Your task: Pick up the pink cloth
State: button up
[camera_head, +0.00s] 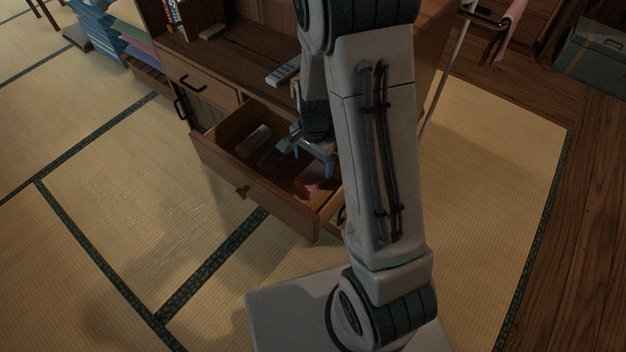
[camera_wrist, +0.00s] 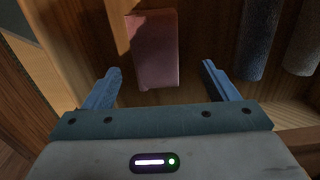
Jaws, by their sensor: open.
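The pink cloth (camera_wrist: 153,50) lies folded in a flat rectangle on the bottom of the open drawer (camera_head: 262,196). In the head view the cloth (camera_head: 318,178) shows near the drawer's right end, partly in shadow. My gripper (camera_wrist: 160,82) is open and empty, reaching down into the drawer. In the wrist view its two blue fingers stand wide apart, and the cloth lies ahead of and between them. In the head view my gripper (camera_head: 313,152) is beside the cloth, partly hidden by my arm. I cannot tell its height above the drawer bottom.
A dark roll (camera_wrist: 260,40) and a greyish roll (camera_wrist: 304,45) lie to the right of the cloth in the wrist view. The drawer's wooden walls surround the gripper. A remote control (camera_head: 283,72) lies on the cabinet.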

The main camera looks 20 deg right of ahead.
aim_at(313, 173)
jog(key=f+b, duration=0.2)
jog(key=f, duration=0.1)
jog(key=f+b, duration=0.1)
jog(key=f, duration=0.1)
jog(key=shift+s+a+f, duration=0.15)
jog(key=shift+s, duration=0.25)
jog(key=c, duration=1.1)
